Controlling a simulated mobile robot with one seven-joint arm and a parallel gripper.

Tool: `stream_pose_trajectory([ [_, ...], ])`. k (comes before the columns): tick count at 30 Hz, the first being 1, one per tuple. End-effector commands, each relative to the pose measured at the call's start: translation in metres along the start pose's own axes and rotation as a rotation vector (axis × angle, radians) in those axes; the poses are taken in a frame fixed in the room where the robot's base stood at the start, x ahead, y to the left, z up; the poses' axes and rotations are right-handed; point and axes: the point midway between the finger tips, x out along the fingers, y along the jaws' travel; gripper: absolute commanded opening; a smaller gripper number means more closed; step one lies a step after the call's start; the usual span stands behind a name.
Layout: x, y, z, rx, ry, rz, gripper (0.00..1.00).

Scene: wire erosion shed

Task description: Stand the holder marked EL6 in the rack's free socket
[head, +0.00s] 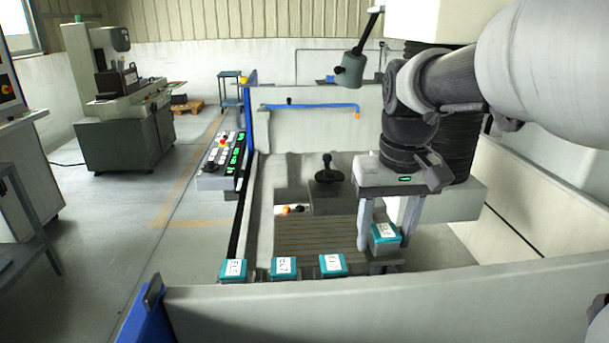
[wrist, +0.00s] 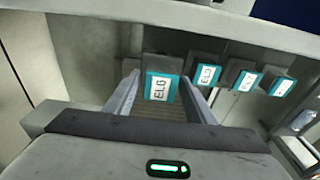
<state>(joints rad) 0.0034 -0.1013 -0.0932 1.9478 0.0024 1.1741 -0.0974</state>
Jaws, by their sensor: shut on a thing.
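My gripper (head: 383,243) is shut on a holder with a teal cap and a white label (head: 385,231). In the wrist view, this holder (wrist: 162,84) sits between the two fingers (wrist: 160,97), and its label appears to read EL6. Its lower part is hidden, so I cannot tell whether it touches a socket. In the head view it is to the right of the row of holders and a little higher in the picture. The rack and its free socket are mostly hidden by the front wall and cannot be made out clearly.
Several teal-capped holders stand in a row behind the front wall (head: 400,305): one left (head: 233,268), one middle (head: 284,267), one right (head: 332,264). A slatted bed (head: 310,236) lies behind them. A control panel (head: 221,163) hangs left of the tank.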

Motion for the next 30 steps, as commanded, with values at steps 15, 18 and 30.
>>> stream_pose_trajectory([
  [15, 0.021, 0.0, 0.002, 0.0, 0.001, 0.0, 0.14],
  [18, 0.023, 0.0, 0.003, 0.0, 0.001, 0.0, 0.14],
  [30, 0.023, 0.0, 0.002, 0.0, 0.002, 0.0, 0.14],
])
